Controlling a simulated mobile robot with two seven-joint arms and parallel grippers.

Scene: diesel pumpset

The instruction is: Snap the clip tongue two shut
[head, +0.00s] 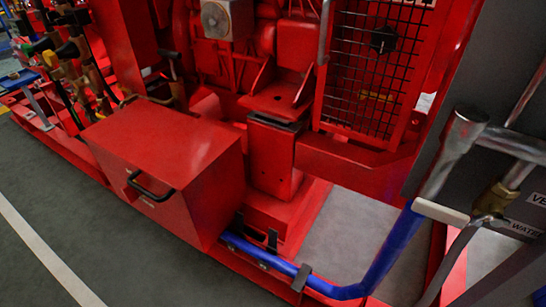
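A blue hose (390,254) runs down from the grey pipe at the right and then left along the red base frame. Small dark clips sit along the hose. One clip (301,278) stands up at the hose near the bottom centre. Another clip (272,241) stands up farther left, close to the red box. A third dark piece (239,222) lies at the hose's left end beside the box. I cannot tell which one is clip tongue two, or how far each tongue is open. Neither of my grippers is in view.
A red box (165,160) with a black handle (149,187) juts out left of the clips. A grey pipe (452,150) and a brass fitting (493,200) stand at the right. A mesh guard (375,70) is behind. The grey floor (60,210) at front left is clear.

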